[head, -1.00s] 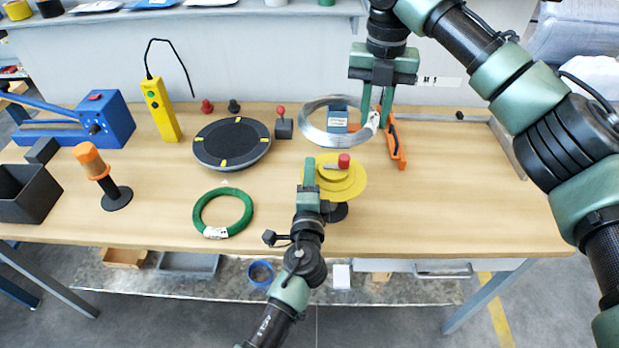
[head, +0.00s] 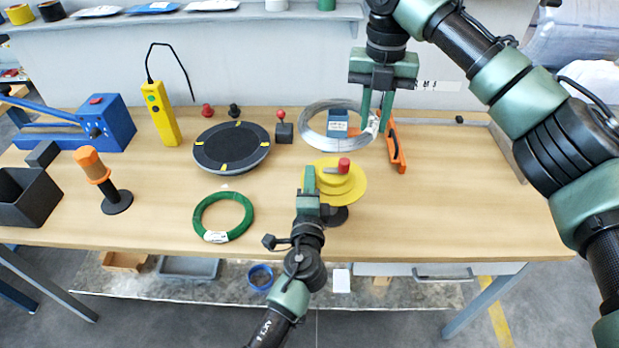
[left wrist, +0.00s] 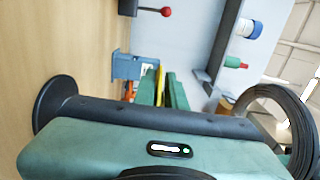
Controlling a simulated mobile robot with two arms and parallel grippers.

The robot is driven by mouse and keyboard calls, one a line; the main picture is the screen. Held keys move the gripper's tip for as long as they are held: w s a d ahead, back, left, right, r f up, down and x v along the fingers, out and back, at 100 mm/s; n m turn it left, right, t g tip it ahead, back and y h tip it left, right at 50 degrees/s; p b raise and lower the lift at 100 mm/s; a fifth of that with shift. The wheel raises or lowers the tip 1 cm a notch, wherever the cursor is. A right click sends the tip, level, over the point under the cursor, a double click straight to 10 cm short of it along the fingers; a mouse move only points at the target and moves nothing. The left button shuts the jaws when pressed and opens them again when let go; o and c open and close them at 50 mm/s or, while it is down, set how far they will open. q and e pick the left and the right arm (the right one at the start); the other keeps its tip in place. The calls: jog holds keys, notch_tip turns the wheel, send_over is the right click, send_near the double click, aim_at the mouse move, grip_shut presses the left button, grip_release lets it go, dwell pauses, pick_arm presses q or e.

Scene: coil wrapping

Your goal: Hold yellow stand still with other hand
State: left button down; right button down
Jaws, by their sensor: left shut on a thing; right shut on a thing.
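The yellow stand (head: 353,190) is a round yellow disc with a hub and a red knob (head: 344,165), on a dark base near the table's front edge. My left gripper (head: 309,181) is shut on the disc's left edge. In the left wrist view a strip of yellow (left wrist: 159,84) shows between its green fingers (left wrist: 168,90), and the round dark base (left wrist: 50,104) shows at the left. My right gripper (head: 376,112) is shut on the right side of a silver wire coil (head: 311,132), near its white tag. The exact contact is partly hidden.
A blue block (head: 337,121) stands inside the silver coil, and an orange clamp (head: 397,150) is just right of it. A black turntable (head: 231,147) and a green coil (head: 205,226) lie left of the stand. The table's right part is clear.

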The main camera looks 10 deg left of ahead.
pick_arm(q)
jog(key=shift+f, duration=0.3)
dwell(0.4)
jog(key=c, duration=1.6)
grip_release()
jog(key=shift+s, duration=0.1)
jog(key=shift+o, duration=1.1)
jog(key=shift+r, duration=0.1)
